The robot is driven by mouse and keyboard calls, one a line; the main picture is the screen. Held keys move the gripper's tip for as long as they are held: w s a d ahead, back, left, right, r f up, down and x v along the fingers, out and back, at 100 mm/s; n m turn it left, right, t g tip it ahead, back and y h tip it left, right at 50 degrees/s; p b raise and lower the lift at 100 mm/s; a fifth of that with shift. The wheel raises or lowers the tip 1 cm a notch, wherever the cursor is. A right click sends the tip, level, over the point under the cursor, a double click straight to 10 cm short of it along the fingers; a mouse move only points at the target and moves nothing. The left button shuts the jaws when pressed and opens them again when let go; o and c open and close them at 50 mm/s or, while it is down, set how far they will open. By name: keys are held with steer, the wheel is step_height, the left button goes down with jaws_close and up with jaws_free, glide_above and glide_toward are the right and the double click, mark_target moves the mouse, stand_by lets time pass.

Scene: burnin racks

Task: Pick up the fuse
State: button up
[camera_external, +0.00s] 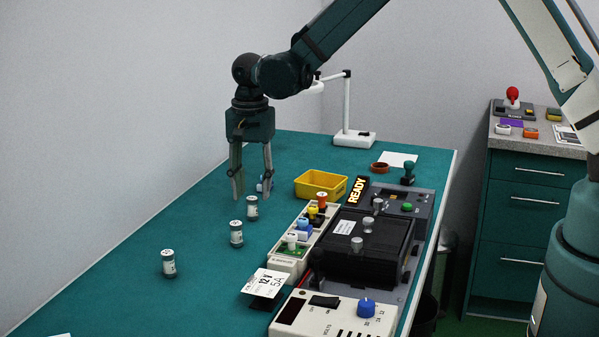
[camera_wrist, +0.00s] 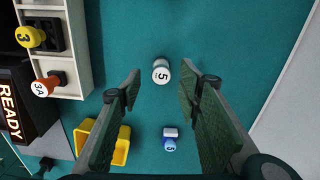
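Three upright white cylinders with dark bands, which look like fuses, stand on the teal bench in the external view: a near left one (camera_external: 168,263), a middle one (camera_external: 236,233) and a far one (camera_external: 252,207). A blue-capped piece (camera_external: 262,186) is partly hidden behind my gripper (camera_external: 252,197). My gripper points down, open and empty, above the bench by the far cylinder. In the wrist view a white cylinder marked 5 (camera_wrist: 161,71) shows between my fingertips. The blue-capped piece (camera_wrist: 169,140) lies toward the bottom there. The task does not say which fuse.
A yellow bin (camera_external: 320,184) stands right of my gripper. A pale rack (camera_external: 288,263) holds several coloured capped pieces beside a dark test unit with a READY sign (camera_external: 356,192). A white card (camera_external: 266,283) is nearer the camera. The bench's left side is mostly clear.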

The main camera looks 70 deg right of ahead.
mark_target(252, 198)
steer(key=shift+f, duration=0.15)
steer(key=shift+w+f, duration=0.1)
steer(key=shift+f, duration=2.35)
steer(key=c, duration=1)
